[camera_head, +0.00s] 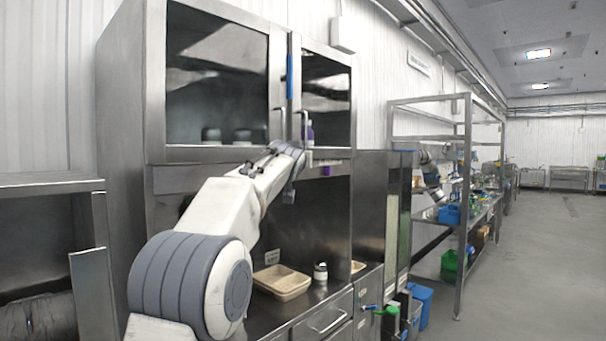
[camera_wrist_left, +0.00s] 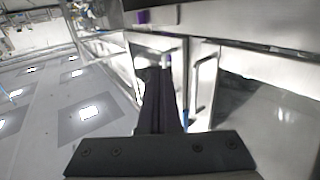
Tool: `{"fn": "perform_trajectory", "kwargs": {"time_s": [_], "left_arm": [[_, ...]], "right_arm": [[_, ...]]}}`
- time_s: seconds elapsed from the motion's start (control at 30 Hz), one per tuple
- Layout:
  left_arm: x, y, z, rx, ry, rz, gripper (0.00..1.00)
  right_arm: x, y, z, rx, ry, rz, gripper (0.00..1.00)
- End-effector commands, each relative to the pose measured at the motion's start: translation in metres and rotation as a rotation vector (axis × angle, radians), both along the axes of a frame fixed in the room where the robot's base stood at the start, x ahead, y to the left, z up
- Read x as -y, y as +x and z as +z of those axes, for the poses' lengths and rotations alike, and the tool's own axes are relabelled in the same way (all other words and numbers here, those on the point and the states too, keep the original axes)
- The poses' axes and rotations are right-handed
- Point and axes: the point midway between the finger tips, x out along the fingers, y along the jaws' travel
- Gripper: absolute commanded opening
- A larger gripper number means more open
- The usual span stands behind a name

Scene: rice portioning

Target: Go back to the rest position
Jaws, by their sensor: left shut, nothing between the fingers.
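My left arm (camera_head: 240,215) reaches up in the head view, in front of a steel cabinet. Its wrist (camera_head: 287,155) is just below the cabinet's two door handles. The fingers are hard to make out there. In the left wrist view my left gripper (camera_wrist_left: 158,72) is shut, its dark fingers together and empty. Beyond the fingers are the cabinet's bright steel front and handles (camera_wrist_left: 204,68), seen tilted; I cannot tell the exact gap. My right gripper is not in view.
The cabinet has a left glass door (camera_head: 218,75) and a right glass door (camera_head: 326,95). A steel rack (camera_head: 463,200) stands farther right. The floor (camera_head: 545,270) at right is clear.

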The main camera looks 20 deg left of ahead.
Motion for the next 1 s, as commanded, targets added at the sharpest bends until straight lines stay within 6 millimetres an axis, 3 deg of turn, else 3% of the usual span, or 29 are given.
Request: {"fn": "perform_trajectory", "kwargs": {"time_s": [0.23, 0.33, 0.47, 0.53, 0.67, 0.77, 0.9, 1.0], "left_arm": [[0.011, -0.005, 0.001, 0.0, -0.001, 0.0, 0.0], [0.022, -0.007, -0.009, -0.03, -0.006, -0.015, 0.0], [0.065, -0.017, -0.049, -0.153, -0.02, -0.077, 0.0], [0.098, -0.032, -0.084, -0.256, -0.026, -0.128, 0.0], [0.157, -0.077, -0.152, -0.46, -0.022, -0.227, 0.0], [0.194, -0.122, -0.203, -0.612, -0.007, -0.302, 0.0], [0.233, -0.197, -0.269, -0.823, 0.032, -0.405, 0.0], [0.25, -0.258, -0.314, -0.968, 0.07, -0.476, 0.0]], "right_arm": [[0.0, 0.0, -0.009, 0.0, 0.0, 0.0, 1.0], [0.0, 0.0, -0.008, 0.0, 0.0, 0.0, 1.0], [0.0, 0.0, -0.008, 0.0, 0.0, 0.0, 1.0], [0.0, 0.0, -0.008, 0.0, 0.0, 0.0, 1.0], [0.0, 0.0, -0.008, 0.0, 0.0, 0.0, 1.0], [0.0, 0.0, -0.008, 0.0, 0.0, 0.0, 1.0], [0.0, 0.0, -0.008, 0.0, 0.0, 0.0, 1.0], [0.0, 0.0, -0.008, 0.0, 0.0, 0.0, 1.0]]}}
